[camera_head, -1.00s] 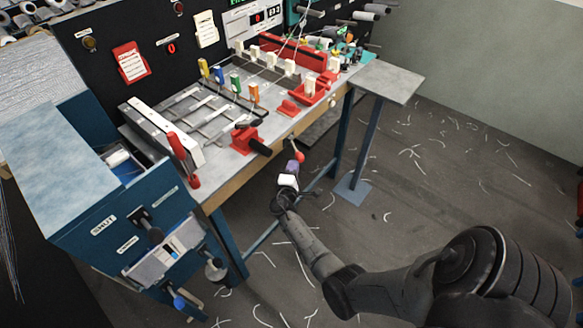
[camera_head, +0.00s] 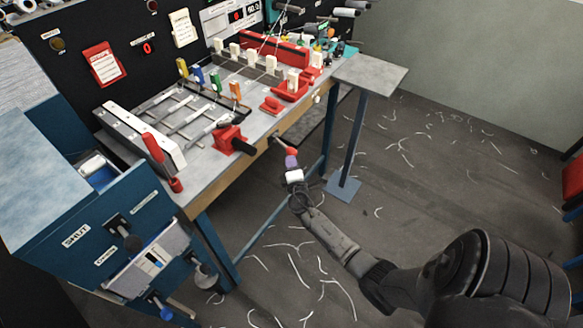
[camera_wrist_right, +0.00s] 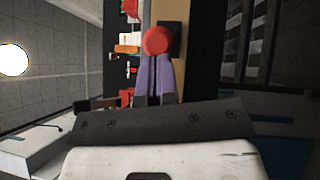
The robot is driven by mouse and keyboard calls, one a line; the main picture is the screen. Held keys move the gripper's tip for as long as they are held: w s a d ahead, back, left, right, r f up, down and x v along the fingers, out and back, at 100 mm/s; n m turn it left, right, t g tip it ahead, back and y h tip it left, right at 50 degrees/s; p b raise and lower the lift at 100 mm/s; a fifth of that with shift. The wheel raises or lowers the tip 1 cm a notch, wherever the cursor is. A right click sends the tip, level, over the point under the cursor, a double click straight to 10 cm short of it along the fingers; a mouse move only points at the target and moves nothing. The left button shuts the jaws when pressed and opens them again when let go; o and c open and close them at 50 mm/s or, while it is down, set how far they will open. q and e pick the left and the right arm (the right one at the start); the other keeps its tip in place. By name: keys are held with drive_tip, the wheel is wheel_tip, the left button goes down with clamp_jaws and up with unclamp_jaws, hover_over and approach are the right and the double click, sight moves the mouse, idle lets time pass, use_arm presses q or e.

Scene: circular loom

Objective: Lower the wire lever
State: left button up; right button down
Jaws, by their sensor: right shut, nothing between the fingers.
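The wire lever is a short grey rod with a red ball knob (camera_head: 291,151) at the front edge of the workbench (camera_head: 232,176). The rod slants out from the edge, down and to the right. My right gripper (camera_head: 291,162) has purple fingers and is shut, with nothing between them. Its tips are right at the knob, on the near side. In the right wrist view the red knob (camera_wrist_right: 157,41) sits just beyond the tips of the shut fingers (camera_wrist_right: 154,75). Whether they touch is hard to tell. My left gripper is not in view.
A red clamp with a black handle (camera_head: 236,142) sits on the bench left of the lever. A blue cabinet (camera_head: 78,214) stands at the left. A small grey side table (camera_head: 371,74) stands at the right. The floor in front is open, with scattered wire scraps.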

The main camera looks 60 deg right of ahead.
drive_tip(key=s+d+n+t+y+b, duration=0.1)
drive_tip(key=d+n+t+y+b, duration=0.5)
drive_tip(key=b, duration=0.9)
drive_tip(key=d+n+y, duration=0.1)
drive_tip(key=d+y, duration=0.2)
drive_tip(key=y, duration=0.1)
drive_tip(key=shift+s+y, duration=0.25)
drive_tip(key=shift+y, duration=0.05)
drive_tip(key=shift+d, duration=0.2)
drive_tip(key=shift+a, duration=0.1)
